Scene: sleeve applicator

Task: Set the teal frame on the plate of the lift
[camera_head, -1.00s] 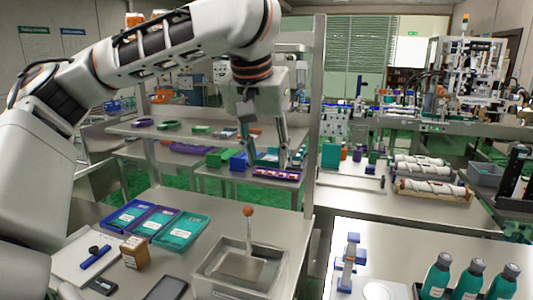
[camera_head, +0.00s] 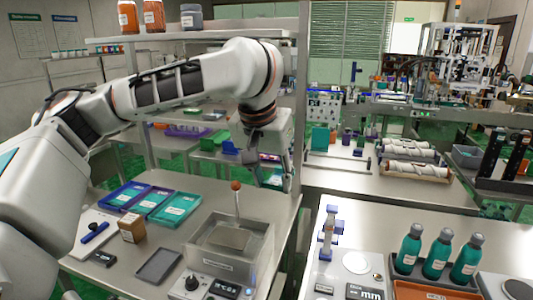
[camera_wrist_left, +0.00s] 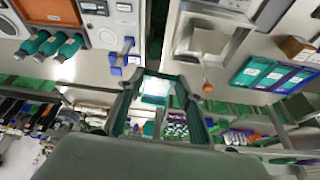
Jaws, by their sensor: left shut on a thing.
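The lift (camera_head: 208,257) is an open metal box on the near bench, with a flat plate (camera_head: 229,239) inside and an upright lever with an orange knob. My left gripper (camera_head: 275,182) points down beyond and right of the lift, near the bench's right side. It is shut on a small teal thing, apparently the teal frame, which shows pale and teal between the fingers in the left wrist view (camera_wrist_left: 156,87). The fingers and glare partly hide it. The lift plate also shows in the left wrist view (camera_wrist_left: 209,40), apart from the gripper. My right gripper is not in view.
A post (camera_head: 299,110) rises beside the gripper. Teal bottles (camera_head: 437,254) stand right.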

